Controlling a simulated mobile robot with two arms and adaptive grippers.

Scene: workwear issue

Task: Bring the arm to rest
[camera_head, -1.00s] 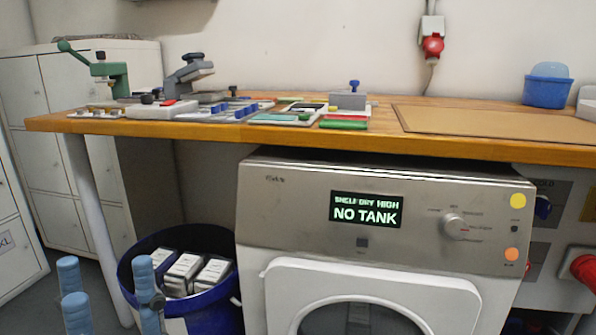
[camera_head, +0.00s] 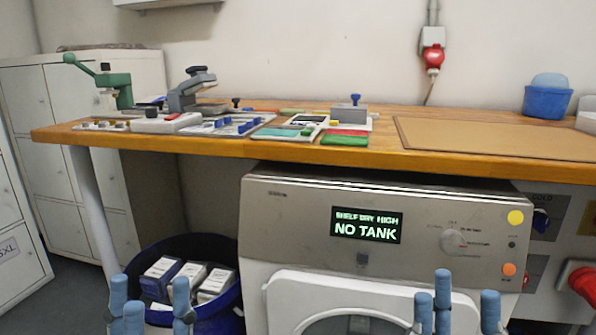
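My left gripper (camera_head: 155,302) is at the bottom left of the head view, its blue fingers pointing up and spread apart with nothing seen between them. It shows in front of the blue bin. My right gripper (camera_head: 461,303) is at the bottom right, in front of the machine's lower part. Its blue fingers also stand apart, with nothing seen between them. Both arms below the fingers are out of view.
A grey machine (camera_head: 295,215) reading "NO TANK" stands under the wooden workbench (camera_head: 215,146). A blue bin (camera_head: 222,318) of boxes stands left of it. Clamps, trays and a brown mat (camera_head: 480,136) lie on the bench. White lockers (camera_head: 85,185) stand left.

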